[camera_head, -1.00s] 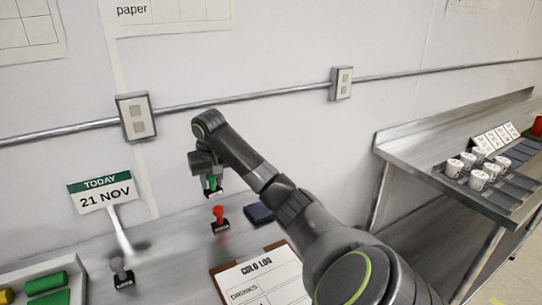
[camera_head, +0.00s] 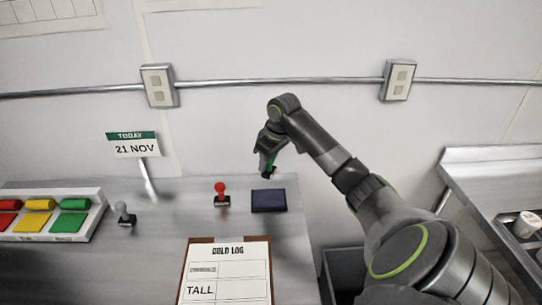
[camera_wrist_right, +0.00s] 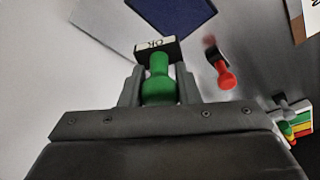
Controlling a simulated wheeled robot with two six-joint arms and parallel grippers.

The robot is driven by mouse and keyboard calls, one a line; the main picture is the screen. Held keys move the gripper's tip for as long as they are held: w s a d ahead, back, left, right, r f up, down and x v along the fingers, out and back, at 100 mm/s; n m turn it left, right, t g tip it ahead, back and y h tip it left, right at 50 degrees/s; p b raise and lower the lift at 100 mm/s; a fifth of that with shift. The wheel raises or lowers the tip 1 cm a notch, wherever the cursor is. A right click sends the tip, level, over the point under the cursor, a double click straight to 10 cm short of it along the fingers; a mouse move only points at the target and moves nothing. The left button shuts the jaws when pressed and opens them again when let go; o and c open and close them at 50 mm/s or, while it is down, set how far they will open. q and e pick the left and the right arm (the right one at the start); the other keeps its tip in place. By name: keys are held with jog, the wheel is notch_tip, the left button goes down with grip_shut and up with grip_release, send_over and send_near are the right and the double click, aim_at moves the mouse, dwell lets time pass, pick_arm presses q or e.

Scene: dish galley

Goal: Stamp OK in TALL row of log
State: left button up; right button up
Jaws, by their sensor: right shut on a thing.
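My right gripper (camera_head: 266,158) is shut on the green-handled stamp (camera_head: 270,163) and holds it above the back of the counter, behind the ink pad. In the right wrist view the green stamp (camera_wrist_right: 158,80) sits between the fingers, and its block (camera_wrist_right: 157,48) reads OK. The dark blue ink pad (camera_head: 269,200) lies on the counter, apart from the stamp. The log (camera_head: 228,272) is on a brown clipboard at the front, with a TALL row (camera_head: 200,291) at the picture's lower edge. My left gripper is not in view.
A red-handled stamp (camera_head: 221,193) stands left of the ink pad. A grey-handled stamp (camera_head: 123,213) stands farther left, near the TODAY 21 NOV sign (camera_head: 134,145). A tray of red, yellow and green pieces (camera_head: 92,220) is at far left. A metal shelf (camera_head: 490,165) is at right.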

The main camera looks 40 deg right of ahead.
pick_arm(q)
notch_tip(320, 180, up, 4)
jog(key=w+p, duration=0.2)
jog(key=p, duration=0.1)
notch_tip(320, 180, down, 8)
jog(key=b, duration=0.7)
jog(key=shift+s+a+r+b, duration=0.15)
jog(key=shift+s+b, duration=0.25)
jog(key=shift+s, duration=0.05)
pick_arm(e)
jog(key=f+n, duration=0.2)
jog(key=s+a+f+n, duration=0.1)
jog(key=f+n, duration=0.1)
jog(key=s+a+f+n+y, duration=0.1)
jog(key=f, duration=0.1)
jog(key=shift+a+f+n+g, duration=0.1)
jog(key=shift+f+n+g, duration=0.1)
jog(key=shift+n+g, duration=0.2)
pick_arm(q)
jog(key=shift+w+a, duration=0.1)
pick_arm(e)
jog(key=shift+f, duration=0.45)
pick_arm(q)
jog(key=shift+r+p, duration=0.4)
jog(key=shift+p, duration=0.05)
pick_arm(e)
jog(key=shift+s+f, duration=0.1)
dwell(1.3)
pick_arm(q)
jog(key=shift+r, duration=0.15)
